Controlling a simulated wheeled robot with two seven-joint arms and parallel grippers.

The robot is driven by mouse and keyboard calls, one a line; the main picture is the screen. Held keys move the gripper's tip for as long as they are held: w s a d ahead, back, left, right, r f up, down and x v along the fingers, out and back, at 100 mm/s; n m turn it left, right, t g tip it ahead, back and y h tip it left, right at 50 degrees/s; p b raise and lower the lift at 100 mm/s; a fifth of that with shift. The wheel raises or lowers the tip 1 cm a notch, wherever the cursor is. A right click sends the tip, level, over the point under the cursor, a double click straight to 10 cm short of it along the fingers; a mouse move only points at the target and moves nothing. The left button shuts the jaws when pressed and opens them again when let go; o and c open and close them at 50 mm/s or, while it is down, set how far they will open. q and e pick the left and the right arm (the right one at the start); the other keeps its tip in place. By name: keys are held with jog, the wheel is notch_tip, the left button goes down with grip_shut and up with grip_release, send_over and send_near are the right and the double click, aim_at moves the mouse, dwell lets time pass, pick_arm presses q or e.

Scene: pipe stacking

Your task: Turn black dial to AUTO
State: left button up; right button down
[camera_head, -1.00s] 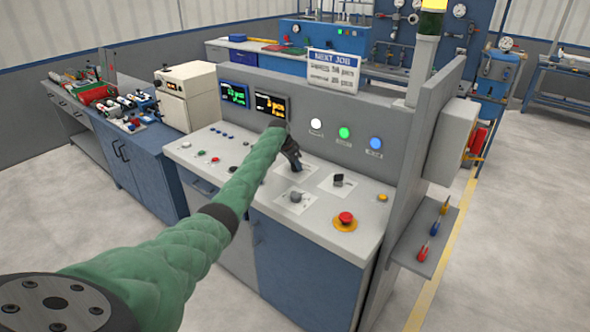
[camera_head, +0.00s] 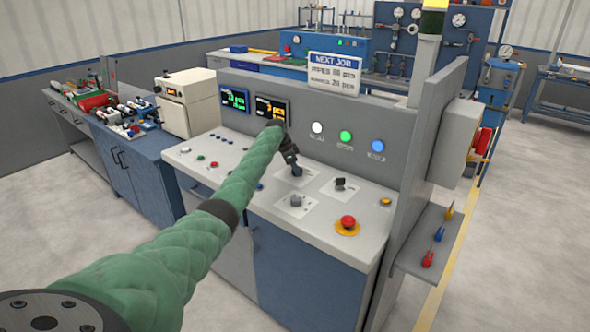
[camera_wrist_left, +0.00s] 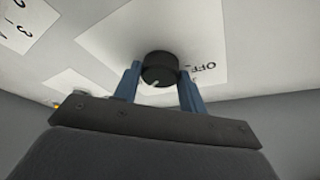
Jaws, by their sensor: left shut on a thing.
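My left gripper (camera_head: 294,169) reaches down to a white label plate on the console's top, at the end of my green-sleeved arm. In the left wrist view its two blue fingers (camera_wrist_left: 161,85) are shut on the black dial (camera_wrist_left: 159,69), one on each side. The dial's pale pointer mark faces the gripper's side. The dial's plate (camera_wrist_left: 150,25) shows the word OFF to the right of the dial, upside down. Other lettering on it, AUTO included, cannot be read. In the head view the gripper hides the dial. My right gripper is not in view.
A black knob (camera_head: 340,183), a grey knob (camera_head: 296,201) and a red emergency button (camera_head: 347,222) stand on the console top (camera_head: 372,202). Two displays and white, green and blue lamps (camera_head: 377,146) are on the upright panel (camera_head: 300,125) behind. A tool shelf (camera_head: 420,258) is at right.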

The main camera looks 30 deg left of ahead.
pick_arm(q)
jog(key=o, duration=1)
jog(key=shift+c, duration=0.2)
jog(key=shift+s+a+r, duration=0.15)
jog(key=shift+a+r, duration=0.05)
jog(key=shift+r, duration=0.2)
jog(key=b+v, duration=0.2)
jog(key=v, duration=0.3)
jog(key=shift+s+a+r, duration=0.1)
jog(key=shift+a+r, duration=0.05)
jog(key=shift+r, duration=0.2)
jog(key=shift+s+a+r+b, duration=0.15)
jog(key=shift+r+b, duration=0.15)
jog(key=shift+r, duration=0.25)
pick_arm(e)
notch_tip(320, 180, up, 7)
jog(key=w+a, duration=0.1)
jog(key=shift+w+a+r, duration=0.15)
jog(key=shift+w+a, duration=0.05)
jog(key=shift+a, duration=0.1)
pick_arm(q)
jog(key=shift+f, duration=0.1)
